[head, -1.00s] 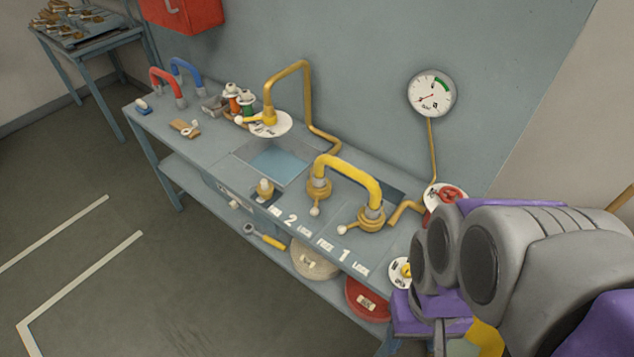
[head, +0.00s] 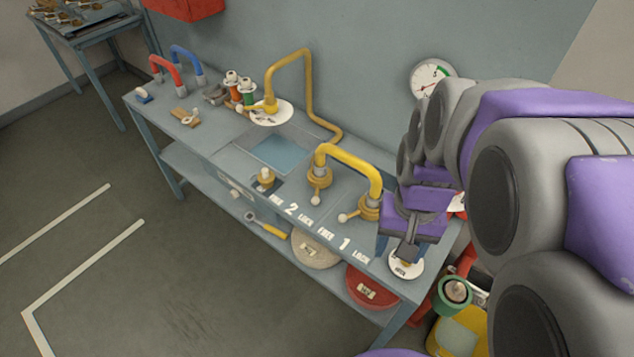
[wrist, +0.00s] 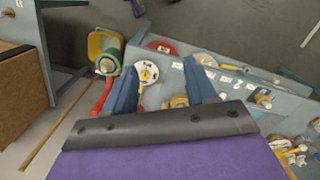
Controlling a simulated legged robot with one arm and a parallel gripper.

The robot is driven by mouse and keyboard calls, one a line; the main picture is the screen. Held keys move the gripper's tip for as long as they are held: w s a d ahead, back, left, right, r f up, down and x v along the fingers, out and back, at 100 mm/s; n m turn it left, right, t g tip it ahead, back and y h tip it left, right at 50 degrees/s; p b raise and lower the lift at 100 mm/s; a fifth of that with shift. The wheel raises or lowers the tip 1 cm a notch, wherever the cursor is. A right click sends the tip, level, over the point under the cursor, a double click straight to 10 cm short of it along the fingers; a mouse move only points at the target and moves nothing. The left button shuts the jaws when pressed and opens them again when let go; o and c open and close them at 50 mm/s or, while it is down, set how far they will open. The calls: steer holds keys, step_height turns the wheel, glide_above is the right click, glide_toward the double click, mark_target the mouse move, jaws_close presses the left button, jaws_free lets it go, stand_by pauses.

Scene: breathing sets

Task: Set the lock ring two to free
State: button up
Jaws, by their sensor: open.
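Lock ring two (head: 319,178) is the brass collar under the left end of the yellow U-shaped pipe (head: 348,162). Its short lever with a pale knob (head: 315,200) points to the bench front, toward the LOCK word beside the white 2 (head: 291,209). Lock ring one (head: 369,207) is at the pipe's right end, its lever turned toward the FREE side. My gripper (head: 404,252) is over the bench's right end, right of both rings, apart from ring two. In the wrist view my gripper (wrist: 160,75) has its blue fingers spread, with nothing held between them.
A white round tag plate (head: 406,264) lies close to my gripper. A brass fitting (head: 265,178) stands left of ring two, near the sunken basin (head: 282,153). A tall yellow pipe (head: 308,95) rises behind. Discs and a wrench (head: 268,227) lie on the shelf below.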

steer(key=w+a+f+m, duration=0.1)
steer(key=w, duration=0.9)
steer(key=t+y, duration=0.2)
glide_above(316, 198)
steer(key=s+d, duration=0.1)
steer(key=d, duration=0.2)
steer(key=s+d+f+x, duration=0.1)
steer(key=d+x, duration=0.2)
steer(key=x, duration=0.9)
steer(key=shift+m, duration=0.3)
steer(key=b+x, duration=0.1)
steer(key=x, duration=1.6)
steer(key=shift+f, duration=0.15)
jaws_close()
